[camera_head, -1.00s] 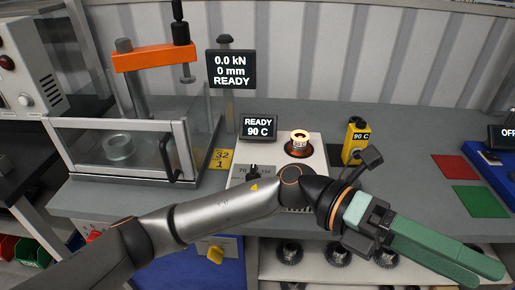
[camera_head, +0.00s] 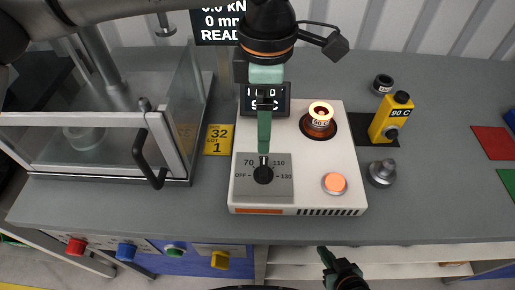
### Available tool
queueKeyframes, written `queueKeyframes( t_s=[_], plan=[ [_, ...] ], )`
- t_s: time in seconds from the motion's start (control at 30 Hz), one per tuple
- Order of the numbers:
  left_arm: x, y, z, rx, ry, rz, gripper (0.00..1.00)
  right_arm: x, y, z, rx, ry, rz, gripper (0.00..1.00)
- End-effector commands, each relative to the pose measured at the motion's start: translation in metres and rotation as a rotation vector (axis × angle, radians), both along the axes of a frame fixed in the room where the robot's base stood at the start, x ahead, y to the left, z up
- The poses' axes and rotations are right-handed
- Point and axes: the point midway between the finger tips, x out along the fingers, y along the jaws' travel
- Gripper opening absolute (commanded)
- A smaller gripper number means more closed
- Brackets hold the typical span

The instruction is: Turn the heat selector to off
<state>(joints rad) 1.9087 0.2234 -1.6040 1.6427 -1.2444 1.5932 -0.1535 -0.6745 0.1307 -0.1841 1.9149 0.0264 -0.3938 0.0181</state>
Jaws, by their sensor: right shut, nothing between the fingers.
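The heat selector is a black knob (camera_head: 263,175) on a grey dial plate (camera_head: 281,186) at the front left of the white heater unit (camera_head: 335,204). The plate reads OFF at left, 70 at upper left, 110 at upper right and 130 at right. The knob's upper edge is partly covered, and its pointer seems to face up.
A glowing ringed piece (camera_head: 320,118), an orange button (camera_head: 334,183) and a half-hidden display (camera_head: 283,100) are on the unit. A glass-walled press (camera_head: 165,115) stands left.

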Motion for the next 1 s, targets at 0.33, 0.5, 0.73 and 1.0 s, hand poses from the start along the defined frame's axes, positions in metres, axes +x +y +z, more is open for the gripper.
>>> queueKeyframes(
  t_s=[0.33,0.5,0.73,1.0],
  plan=[
    [-0.002,0.0,-0.063,0.0,0.007,-0.001,0.88,-0.004,0.0,0.004,0.0,0.009,0.0,0.0],
    [-0.002,0.0,-0.094,-0.002,0.006,-0.001,0.88,-0.004,0.0,0.008,0.0,0.009,0.0,0.0],
    [-0.001,-0.001,-0.117,-0.004,0.005,-0.001,0.88,-0.004,0.0,0.01,0.0,0.009,0.001,0.0],
    [-0.001,-0.001,-0.121,-0.004,0.004,-0.001,0.88,-0.003,0.0,0.01,-0.001,0.007,0.0,0.0]
  ],
)
